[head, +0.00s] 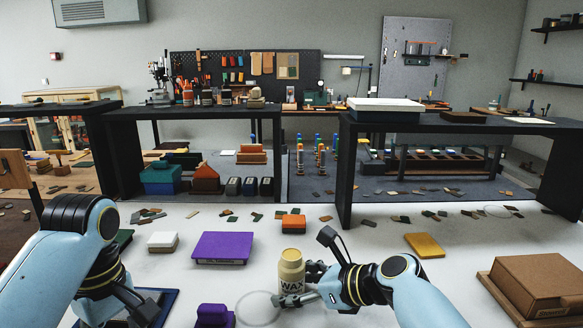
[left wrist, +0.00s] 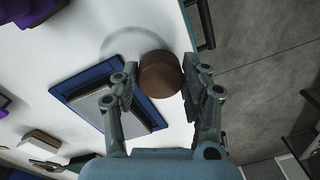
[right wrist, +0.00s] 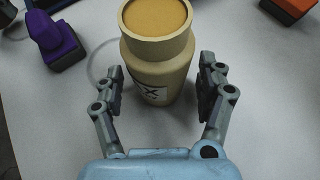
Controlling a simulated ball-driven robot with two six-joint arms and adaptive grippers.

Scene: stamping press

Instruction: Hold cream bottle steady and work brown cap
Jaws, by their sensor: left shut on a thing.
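The cream bottle (head: 291,265), labelled WAX, stands upright on the white table. In the right wrist view its mouth is uncapped, with a tan surface (right wrist: 157,17) inside. My right gripper (head: 301,285) is open, with one finger on each side of the bottle; a gap shows beside the left finger in the right wrist view. My left gripper (left wrist: 157,82) is shut on the brown cap (left wrist: 159,75), away from the bottle. In the head view the left gripper (head: 146,308) is low at the left, its cap hidden there.
A blue-edged tray (left wrist: 73,82) lies below the left gripper. A pale ring (head: 258,308) marks the table beside the bottle. A purple box (head: 222,247), a purple block (head: 212,316), an orange block (head: 293,222) and a cardboard box (head: 540,282) stand around.

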